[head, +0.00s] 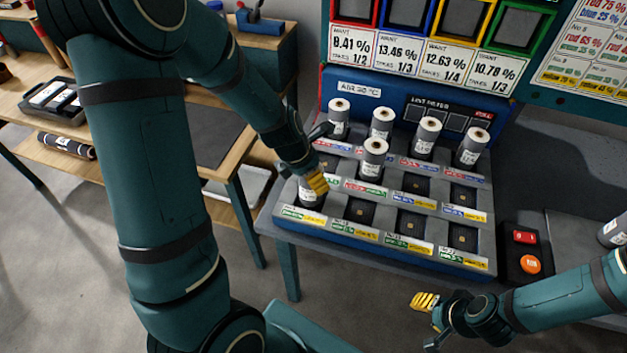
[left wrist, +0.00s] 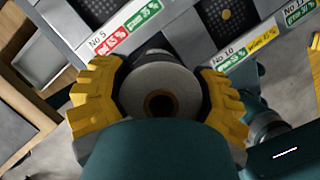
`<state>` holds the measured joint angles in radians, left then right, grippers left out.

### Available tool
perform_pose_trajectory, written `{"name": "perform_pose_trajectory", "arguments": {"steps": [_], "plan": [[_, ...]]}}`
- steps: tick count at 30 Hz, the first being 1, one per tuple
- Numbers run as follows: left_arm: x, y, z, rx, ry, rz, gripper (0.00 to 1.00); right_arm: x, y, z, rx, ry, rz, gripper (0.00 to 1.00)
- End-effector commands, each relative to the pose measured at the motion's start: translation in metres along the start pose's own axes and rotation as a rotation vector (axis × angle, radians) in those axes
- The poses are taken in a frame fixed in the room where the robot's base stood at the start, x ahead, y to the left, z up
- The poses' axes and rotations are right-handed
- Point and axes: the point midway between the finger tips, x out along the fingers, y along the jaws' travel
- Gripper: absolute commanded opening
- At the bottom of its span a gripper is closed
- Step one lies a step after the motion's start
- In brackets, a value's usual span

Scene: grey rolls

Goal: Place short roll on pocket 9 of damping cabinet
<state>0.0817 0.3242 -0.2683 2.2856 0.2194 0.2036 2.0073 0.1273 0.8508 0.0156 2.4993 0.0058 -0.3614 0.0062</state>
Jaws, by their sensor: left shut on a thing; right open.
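The short grey roll (head: 311,197) stands upright at the front-left pocket of the damping cabinet (head: 385,245). My left gripper (head: 317,182) is shut on it from above. In the left wrist view the roll's round end with its dark core hole (left wrist: 160,90) sits between the yellow fingers (left wrist: 160,100). Labels No 5 and No 10 show beside it, and the roll and hand hide the pocket under it. I cannot tell whether the roll rests on the pocket floor. My right gripper (head: 426,321) is open and empty in front of the cabinet.
Several other rolls stand in the back row, and another roll (head: 373,160) stands in the second row. The other front pockets are empty. A box with red and orange buttons (head: 524,252) stands right of the cabinet. A wooden bench (head: 235,150) is at the left.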

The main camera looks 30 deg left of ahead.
Motion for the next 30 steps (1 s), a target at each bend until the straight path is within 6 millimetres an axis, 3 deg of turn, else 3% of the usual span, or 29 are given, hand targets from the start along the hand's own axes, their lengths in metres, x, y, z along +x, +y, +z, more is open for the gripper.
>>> {"name": "perform_pose_trajectory", "arguments": {"steps": [2,12,13,15,16,25,30], "plan": [[0.009,0.000,-0.003,-0.001,-0.001,0.001,0.21,0.005,0.002,0.002,-0.001,-0.004,0.000,0.47],[0.010,0.000,-0.003,0.000,-0.002,0.001,0.21,0.006,0.002,0.002,-0.001,-0.005,0.000,0.47],[0.010,0.000,-0.004,0.000,-0.001,0.001,0.70,0.006,0.002,0.002,-0.001,-0.005,0.000,0.47],[0.009,0.000,-0.003,0.000,-0.001,0.001,0.95,0.005,0.002,0.002,-0.001,-0.005,0.000,0.47],[0.009,0.000,-0.003,0.000,-0.001,0.001,1.00,0.005,0.002,0.002,-0.001,-0.005,0.000,0.47],[0.007,0.000,-0.002,0.000,-0.001,0.001,1.00,0.003,0.001,0.002,-0.001,-0.004,0.000,0.47],[-0.015,0.001,0.000,0.001,-0.003,0.003,1.00,-0.006,-0.002,-0.002,0.001,0.003,0.001,0.47]]}}
